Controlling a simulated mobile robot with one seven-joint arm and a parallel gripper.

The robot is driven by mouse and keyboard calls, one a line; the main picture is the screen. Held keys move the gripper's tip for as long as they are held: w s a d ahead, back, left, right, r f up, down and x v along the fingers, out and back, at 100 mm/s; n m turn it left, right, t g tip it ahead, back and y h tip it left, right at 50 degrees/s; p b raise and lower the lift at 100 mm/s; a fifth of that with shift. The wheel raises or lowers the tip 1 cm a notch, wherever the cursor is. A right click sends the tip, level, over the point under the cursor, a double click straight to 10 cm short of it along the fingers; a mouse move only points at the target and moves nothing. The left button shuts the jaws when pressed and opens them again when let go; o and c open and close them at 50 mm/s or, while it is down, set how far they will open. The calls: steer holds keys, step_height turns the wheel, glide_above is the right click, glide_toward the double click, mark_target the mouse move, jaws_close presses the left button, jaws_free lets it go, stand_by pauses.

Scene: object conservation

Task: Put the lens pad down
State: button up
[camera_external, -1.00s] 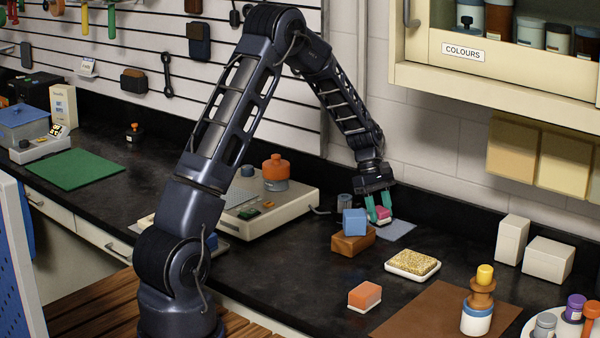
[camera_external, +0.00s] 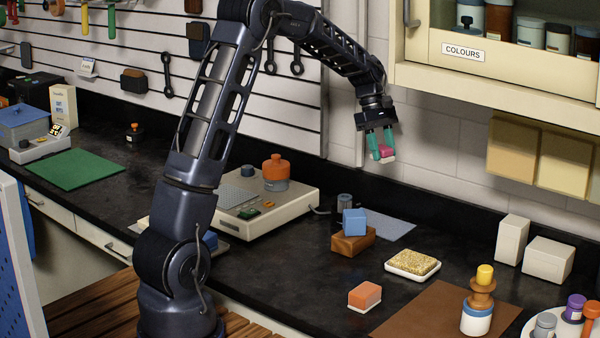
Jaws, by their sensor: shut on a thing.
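My gripper (camera_external: 380,144) has teal fingers and is shut on a small pink and white block, which looks like the lens pad (camera_external: 386,154). It holds the pad in the air, well above the counter and in front of the tiled wall. A flat grey-blue sheet (camera_external: 393,226) lies on the counter below, with nothing seen on its visible part. Its left side is partly hidden by a blue block on a brown block.
The blue block (camera_external: 354,221) sits on the brown block (camera_external: 353,244). A white tray with a tan sponge (camera_external: 412,262), an orange and white block (camera_external: 364,296) and a brown mat (camera_external: 430,315) lie nearer. White boxes (camera_external: 512,239) stand right. A cabinet (camera_external: 480,75) hangs above right.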

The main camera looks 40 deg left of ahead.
steer(key=m, duration=0.1)
steer(key=a+r+m+g, duration=0.1)
steer(key=m, duration=0.3)
steer(key=shift+a+r+g+y, duration=0.2)
steer(key=shift+r+g+y, duration=0.1)
steer(key=shift+y, duration=0.1)
steer(key=a+f+n+t, duration=0.1)
steer(key=a+n+t, duration=0.45)
steer(key=a, duration=2.25)
steer(key=a+f+n, duration=0.1)
steer(key=a+n, duration=1)
steer(key=a, duration=1.7)
steer(key=f, duration=1.3)
steer(key=s+f, duration=0.1)
steer(key=f, duration=0.5)
steer(key=shift+d+f, duration=0.15)
steer(key=shift+f, duration=0.2)
steer(key=shift+f, duration=0.1)
steer(key=o, duration=1)
steer(key=shift+c, duration=0.2)
